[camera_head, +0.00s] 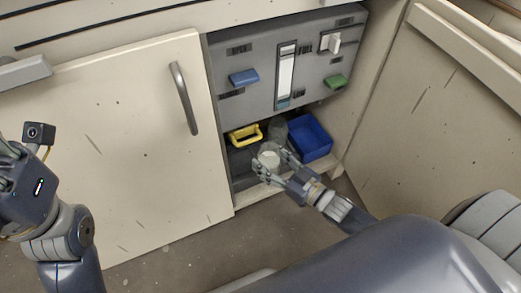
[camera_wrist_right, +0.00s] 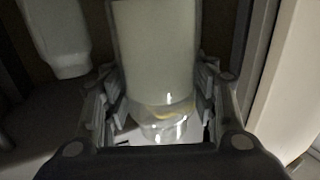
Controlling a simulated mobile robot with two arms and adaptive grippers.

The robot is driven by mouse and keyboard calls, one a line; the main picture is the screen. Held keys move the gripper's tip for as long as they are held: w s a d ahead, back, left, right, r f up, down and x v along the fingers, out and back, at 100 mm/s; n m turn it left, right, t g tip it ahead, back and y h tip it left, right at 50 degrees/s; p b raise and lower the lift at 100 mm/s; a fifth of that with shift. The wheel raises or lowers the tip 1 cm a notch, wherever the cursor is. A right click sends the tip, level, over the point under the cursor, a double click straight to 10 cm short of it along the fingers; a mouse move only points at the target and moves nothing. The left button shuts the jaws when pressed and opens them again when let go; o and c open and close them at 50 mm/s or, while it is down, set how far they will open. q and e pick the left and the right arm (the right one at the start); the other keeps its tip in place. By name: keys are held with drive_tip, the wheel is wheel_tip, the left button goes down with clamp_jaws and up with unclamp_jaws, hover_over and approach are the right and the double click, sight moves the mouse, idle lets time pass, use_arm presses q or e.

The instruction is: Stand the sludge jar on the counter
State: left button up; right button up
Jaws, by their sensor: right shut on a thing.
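The sludge jar (camera_head: 270,160), clear with pale whitish contents, is in the low opening under the grey panel. My right gripper (camera_head: 276,168) is shut on it, with fingers on both sides. In the right wrist view the jar (camera_wrist_right: 155,45) fills the space between the fingers (camera_wrist_right: 158,105), with a clear end and a thin yellowish line nearest the palm. My left gripper (camera_head: 12,165) is at the left edge, cut off by the frame. I cannot make out the counter's top surface; only a pale front (camera_head: 110,25) shows along the top.
A yellow-rimmed container (camera_head: 245,135) and a blue bin (camera_head: 310,138) flank the jar. Another clear vessel (camera_head: 278,128) stands behind; a whitish container (camera_wrist_right: 62,40) shows beside the jar. The grey panel (camera_head: 262,88) overhangs. Cabinet doors (camera_head: 120,150) (camera_head: 440,115) stand either side.

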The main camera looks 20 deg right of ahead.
sight(277, 166)
drive_tip(key=shift+r+p+v, duration=0.15)
drive_tip(key=shift+p+v, duration=0.2)
drive_tip(key=shift+v, duration=0.6)
drive_tip(key=shift+r+p+v, duration=0.15)
drive_tip(key=shift+p+v, duration=0.2)
drive_tip(key=shift+v, duration=0.6)
